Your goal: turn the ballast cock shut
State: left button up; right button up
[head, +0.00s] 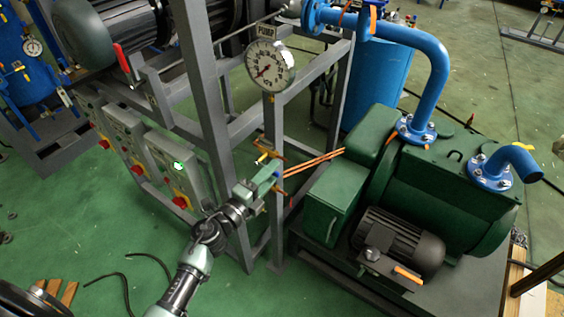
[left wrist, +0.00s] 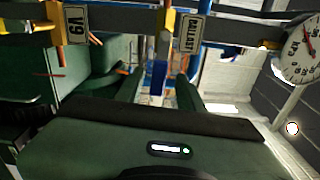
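My left gripper (head: 268,178) reaches from the bottom of the head view to the front post of the grey frame. In the left wrist view its two dark green fingers (left wrist: 157,90) stand apart, with a blue lever (left wrist: 158,75) between them and a gap on each side. The lever hangs below a yellow part (left wrist: 165,28) beside a plate reading BALLAST (left wrist: 189,38), so it appears to be the ballast cock's handle. In the head view the gripper mostly hides this cock. My right gripper is not in view.
A plate reading V9 (left wrist: 76,27) is beside another yellow fitting (left wrist: 55,32). A round gauge (head: 269,65) is on the post above. Copper pipes (head: 314,163) run to the green pump (head: 440,195). Control boxes (head: 172,165) stand left; green floor (head: 120,230) is open in front.

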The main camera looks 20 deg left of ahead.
pick_arm(q)
jog(key=x, duration=0.4)
jog(key=shift+w+f, duration=0.1)
jog(key=shift+w, duration=0.05)
jog(key=shift+a, duration=0.1)
grip_shut()
jog(key=shift+f, duration=0.1)
dwell(1.1)
